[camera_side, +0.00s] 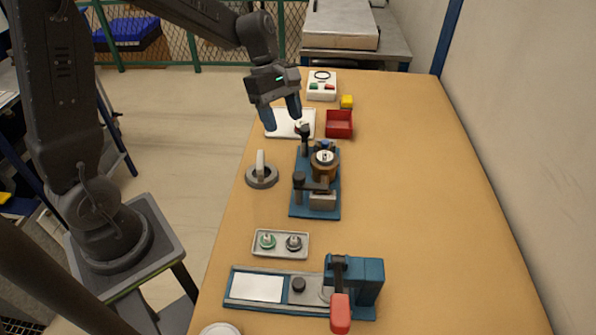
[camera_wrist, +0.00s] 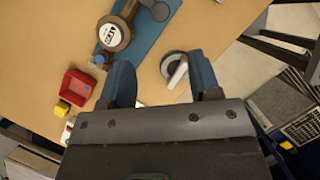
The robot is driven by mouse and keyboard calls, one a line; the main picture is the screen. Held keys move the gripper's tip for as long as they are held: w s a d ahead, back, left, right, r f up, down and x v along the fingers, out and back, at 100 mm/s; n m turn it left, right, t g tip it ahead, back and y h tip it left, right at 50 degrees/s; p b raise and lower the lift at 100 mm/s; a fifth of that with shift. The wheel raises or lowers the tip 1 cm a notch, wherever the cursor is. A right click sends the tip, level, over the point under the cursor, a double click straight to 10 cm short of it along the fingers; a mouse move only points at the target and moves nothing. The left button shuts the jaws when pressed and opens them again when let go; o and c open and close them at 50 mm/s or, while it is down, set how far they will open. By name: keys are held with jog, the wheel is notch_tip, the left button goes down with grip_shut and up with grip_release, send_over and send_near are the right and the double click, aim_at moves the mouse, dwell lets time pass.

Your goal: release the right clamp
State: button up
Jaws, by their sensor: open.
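A blue fixture base (camera_side: 299,207) holds a round meter (camera_side: 324,158) with a brown body and a white face. The meter also shows in the wrist view (camera_wrist: 113,34). One dark clamp (camera_side: 299,180) stands at the base's near end, its arm reaching over a grey block. Another dark clamp (camera_side: 304,131) stands at the far end. I cannot tell which one is the right clamp. My gripper (camera_side: 281,113) is open and empty, above the table near the far clamp and the white tray. Its two blue fingers (camera_wrist: 161,65) are apart in the wrist view.
A grey ring with an upright handle (camera_side: 262,178) stands left of the fixture. A red bin (camera_side: 339,132), yellow block (camera_side: 346,102) and white button box (camera_side: 322,91) are beyond. A small tray (camera_side: 257,253) and a blue press (camera_side: 370,278) are nearer. The table's right side is clear.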

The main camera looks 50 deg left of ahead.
aim_at(299, 175)
jog(key=x, duration=1.3)
jog(key=shift+f, duration=0.3)
jog(key=c, duration=0.9)
